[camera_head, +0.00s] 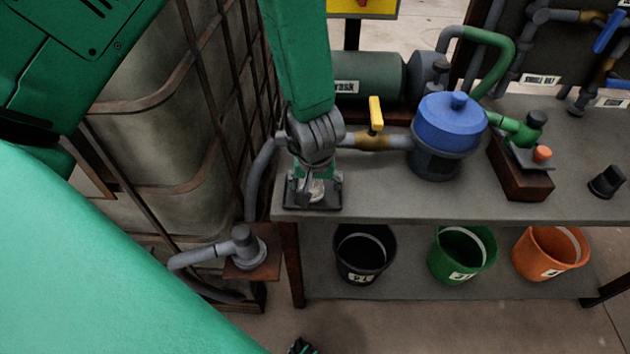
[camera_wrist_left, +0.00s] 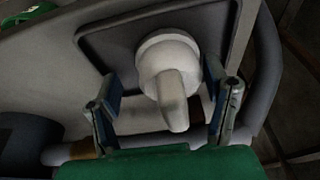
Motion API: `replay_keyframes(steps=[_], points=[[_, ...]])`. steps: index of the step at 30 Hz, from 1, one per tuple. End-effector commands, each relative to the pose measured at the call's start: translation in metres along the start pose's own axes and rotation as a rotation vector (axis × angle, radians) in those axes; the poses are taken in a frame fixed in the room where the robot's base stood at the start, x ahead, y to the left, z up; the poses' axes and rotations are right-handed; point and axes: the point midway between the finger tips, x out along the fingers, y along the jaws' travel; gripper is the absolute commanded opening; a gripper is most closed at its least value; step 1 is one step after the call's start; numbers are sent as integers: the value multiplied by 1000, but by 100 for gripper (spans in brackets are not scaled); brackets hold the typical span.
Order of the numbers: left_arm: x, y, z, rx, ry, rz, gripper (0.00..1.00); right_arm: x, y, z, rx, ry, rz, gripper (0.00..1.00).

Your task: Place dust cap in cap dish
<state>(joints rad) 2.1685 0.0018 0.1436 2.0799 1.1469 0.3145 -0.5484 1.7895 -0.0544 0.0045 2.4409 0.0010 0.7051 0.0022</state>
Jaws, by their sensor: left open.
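The dust cap (camera_wrist_left: 168,62) is a pale grey round piece with a blunt projecting stem. In the left wrist view it lies on the dark, square, rimmed cap dish (camera_wrist_left: 110,42). In the head view the dish (camera_head: 333,204) sits at the left front corner of the bench, with the cap (camera_head: 316,190) partly hidden by my gripper. My left gripper (camera_head: 308,186) is above the dish. Its fingers (camera_wrist_left: 162,88) are spread open on either side of the cap's stem, with gaps visible. A dark and green tip at the bottom edge may be my right gripper (camera_head: 303,347).
Behind the dish are a yellow-handled valve (camera_head: 376,115) and a blue-topped vessel (camera_head: 450,125). A grey pipe (camera_head: 262,180) runs down beside the bench's left edge. Black (camera_head: 364,262), green (camera_head: 462,262) and orange (camera_head: 551,258) buckets stand below. A black fitting (camera_head: 607,182) is at right.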

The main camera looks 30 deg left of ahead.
Motion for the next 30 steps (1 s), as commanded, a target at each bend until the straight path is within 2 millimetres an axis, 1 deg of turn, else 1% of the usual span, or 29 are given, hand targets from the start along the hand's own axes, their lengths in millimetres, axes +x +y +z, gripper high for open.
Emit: replay_keyframes(steps=[2,5,8,12,15,18,21,24,30], points=[[-2,0,-1,-1,0,0,69,-1,0,0,0,0,0,40],[-13,-1,-2,1,0,1,69,-6,0,0,0,0,0,40],[-32,-1,-2,2,3,1,69,-14,0,-1,0,0,0,40],[-66,0,-3,3,4,0,69,-29,0,-2,0,0,0,40],[-87,0,-2,3,4,-1,69,-40,0,-2,0,0,0,40],[-104,0,-2,2,3,-2,69,-48,0,-2,0,0,0,40],[-114,0,-2,2,2,-1,69,-54,0,-3,0,0,0,40],[-120,0,-1,0,0,-1,69,-56,0,-3,0,0,0,40],[-121,-1,-1,-1,-2,0,69,-56,0,-3,0,0,0,40]])
